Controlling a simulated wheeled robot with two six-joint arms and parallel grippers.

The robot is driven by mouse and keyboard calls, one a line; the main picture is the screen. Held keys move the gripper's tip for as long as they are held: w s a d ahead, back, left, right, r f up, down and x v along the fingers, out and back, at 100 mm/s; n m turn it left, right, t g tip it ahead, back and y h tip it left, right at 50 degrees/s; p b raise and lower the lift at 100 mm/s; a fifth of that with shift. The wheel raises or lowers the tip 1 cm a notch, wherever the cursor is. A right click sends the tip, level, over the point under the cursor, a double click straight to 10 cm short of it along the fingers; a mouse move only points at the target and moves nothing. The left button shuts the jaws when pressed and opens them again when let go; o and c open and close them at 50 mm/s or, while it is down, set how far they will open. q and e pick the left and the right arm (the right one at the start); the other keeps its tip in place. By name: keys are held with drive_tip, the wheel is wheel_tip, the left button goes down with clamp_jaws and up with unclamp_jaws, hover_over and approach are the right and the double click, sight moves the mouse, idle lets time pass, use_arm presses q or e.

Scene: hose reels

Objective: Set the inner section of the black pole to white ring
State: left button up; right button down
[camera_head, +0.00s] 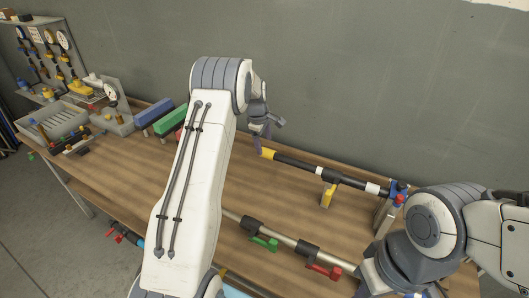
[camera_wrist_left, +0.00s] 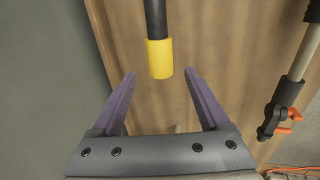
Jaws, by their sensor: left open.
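The black pole (camera_head: 296,162) runs across the back of the bench, sloping down to the right in the head view. Its left end has a yellow tip (camera_head: 267,153); a white ring (camera_head: 372,188) shows near its right end. A dark collar with a yellow lever (camera_head: 327,196) sits mid-pole. My left gripper (camera_head: 262,134) is near the yellow tip. In the left wrist view, my open left gripper (camera_wrist_left: 160,75) has the yellow tip (camera_wrist_left: 160,60) between its fingertips, with gaps on both sides. My right gripper is not visible.
A blue and red clamp (camera_head: 400,192) is at the pole's right end. A grey pole (camera_head: 281,239) with green and red levers lies nearer the front. Blue and green boxes (camera_head: 160,116) and a grey tray (camera_head: 52,121) stand left. The wall is close behind.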

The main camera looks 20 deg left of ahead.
use_arm(q)
drive_tip(key=shift+b+v, duration=0.6)
drive_tip(key=shift+v, duration=1.95)
drive_tip(key=s+d+r+m+g+h+b, duration=0.1)
drive_tip(key=s+d+r+m, duration=0.1)
drive_tip(key=s+d+m, duration=0.65)
drive_tip(key=s+d+r+m+b, duration=0.2)
drive_tip(key=s+d+m, duration=0.2)
drive_tip(key=s+d, duration=0.9)
drive_tip(key=s+d+f+m+g, duration=0.1)
drive_tip(key=s+d+m, duration=0.2)
drive_tip(key=s+m, duration=0.3)
drive_tip(key=s+d+f+m+g+b, duration=0.1)
drive_tip(key=s+d+m, duration=0.3)
drive_tip(key=s, duration=1)
drive_tip(key=shift+s+f+m, duration=0.4)
drive_tip(key=shift+f+m, duration=0.25)
drive_tip(key=shift+m, duration=0.6)
drive_tip(key=shift+d, duration=0.1)
